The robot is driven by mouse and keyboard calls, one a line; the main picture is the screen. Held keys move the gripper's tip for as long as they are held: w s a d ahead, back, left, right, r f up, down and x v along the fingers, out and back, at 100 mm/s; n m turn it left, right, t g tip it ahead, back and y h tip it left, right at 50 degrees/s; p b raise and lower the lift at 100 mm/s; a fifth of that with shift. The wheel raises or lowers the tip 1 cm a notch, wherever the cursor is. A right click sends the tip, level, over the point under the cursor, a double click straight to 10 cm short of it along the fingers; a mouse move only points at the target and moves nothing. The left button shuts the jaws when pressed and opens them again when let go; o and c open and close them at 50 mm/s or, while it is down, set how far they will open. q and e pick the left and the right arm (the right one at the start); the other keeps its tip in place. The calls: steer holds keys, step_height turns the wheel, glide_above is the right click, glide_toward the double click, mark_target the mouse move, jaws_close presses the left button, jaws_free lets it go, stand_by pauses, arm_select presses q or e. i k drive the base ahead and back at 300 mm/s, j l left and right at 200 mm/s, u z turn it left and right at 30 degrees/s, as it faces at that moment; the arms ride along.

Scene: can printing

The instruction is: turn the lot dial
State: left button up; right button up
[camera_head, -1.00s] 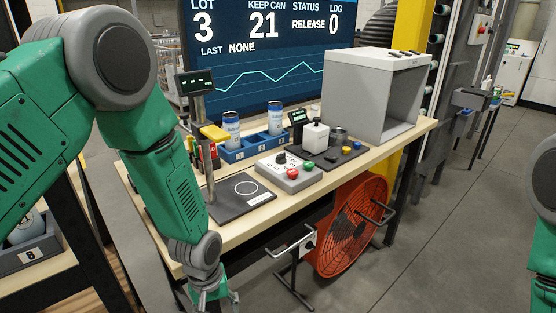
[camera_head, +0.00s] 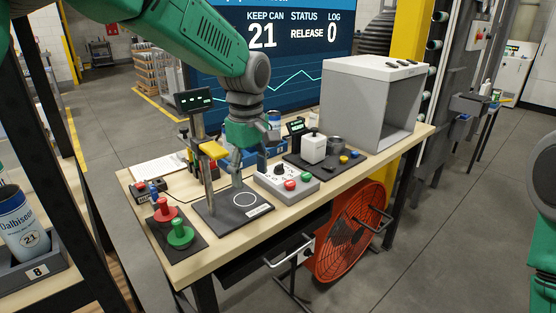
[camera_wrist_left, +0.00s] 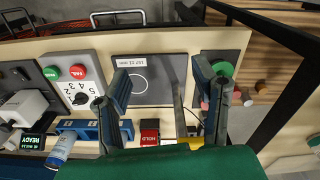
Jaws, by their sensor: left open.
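The lot dial is a black knob (camera_head: 279,170) on a grey control box (camera_head: 300,187), beside a red and a green button. In the left wrist view the knob (camera_wrist_left: 80,98) is at the left, with numbers around it. My left gripper (camera_head: 241,172) is open and empty, in front of the tall display and over the black pad with the white circle. In the left wrist view its fingers (camera_wrist_left: 161,78) straddle that pad, and the knob is left of them, apart. The right gripper is not in view.
Red and green knobs (camera_head: 172,222) are at the bench's left. A blue can rack (camera_wrist_left: 85,129), a white block (camera_head: 313,147) and a big grey box (camera_head: 375,95) are close by.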

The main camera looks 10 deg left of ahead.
mark_target(279, 169)
steer(key=i, duration=0.95)
